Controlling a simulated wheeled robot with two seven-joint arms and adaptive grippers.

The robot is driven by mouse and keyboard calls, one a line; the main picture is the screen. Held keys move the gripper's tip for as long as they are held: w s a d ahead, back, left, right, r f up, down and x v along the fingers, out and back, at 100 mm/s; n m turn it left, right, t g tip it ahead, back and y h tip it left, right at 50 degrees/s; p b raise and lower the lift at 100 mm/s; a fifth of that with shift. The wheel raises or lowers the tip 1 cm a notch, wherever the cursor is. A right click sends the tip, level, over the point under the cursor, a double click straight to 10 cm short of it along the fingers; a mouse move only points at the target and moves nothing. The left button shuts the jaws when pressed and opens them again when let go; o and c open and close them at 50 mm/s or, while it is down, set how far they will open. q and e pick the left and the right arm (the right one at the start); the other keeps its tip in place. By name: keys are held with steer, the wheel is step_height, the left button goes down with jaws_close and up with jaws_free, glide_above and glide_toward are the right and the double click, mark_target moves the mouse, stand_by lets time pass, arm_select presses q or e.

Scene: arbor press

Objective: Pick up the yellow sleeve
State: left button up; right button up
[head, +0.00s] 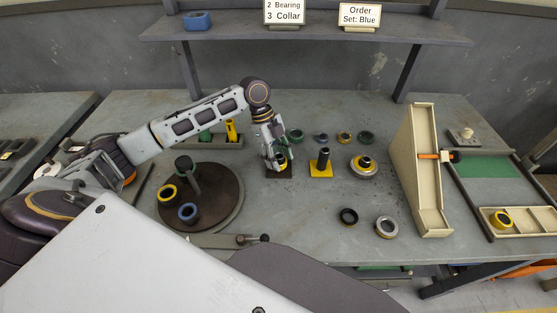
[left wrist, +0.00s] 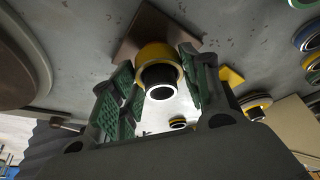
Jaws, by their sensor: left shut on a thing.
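The yellow sleeve (left wrist: 151,54) shows in the left wrist view as a yellow ring around a black tube with a bright round end. It is between the green-padded fingers of my left gripper (left wrist: 160,66), which is shut on it. A brown square plate (left wrist: 140,27) lies directly behind it; I cannot tell whether they touch. In the head view my left gripper (head: 278,163) is over the brown plate (head: 287,175), and only a little yellow of the sleeve (head: 282,161) shows. My right gripper is not in view.
A yellow plate with a black post (head: 322,161) stands just right. Several rings lie behind the gripper.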

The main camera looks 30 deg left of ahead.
arm_select(q)
step_height(320, 180, up, 7)
steer(key=shift+r, duration=0.8)
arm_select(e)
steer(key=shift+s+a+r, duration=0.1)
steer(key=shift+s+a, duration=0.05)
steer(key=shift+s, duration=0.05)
arm_select(q)
steer(key=shift+r, duration=0.1)
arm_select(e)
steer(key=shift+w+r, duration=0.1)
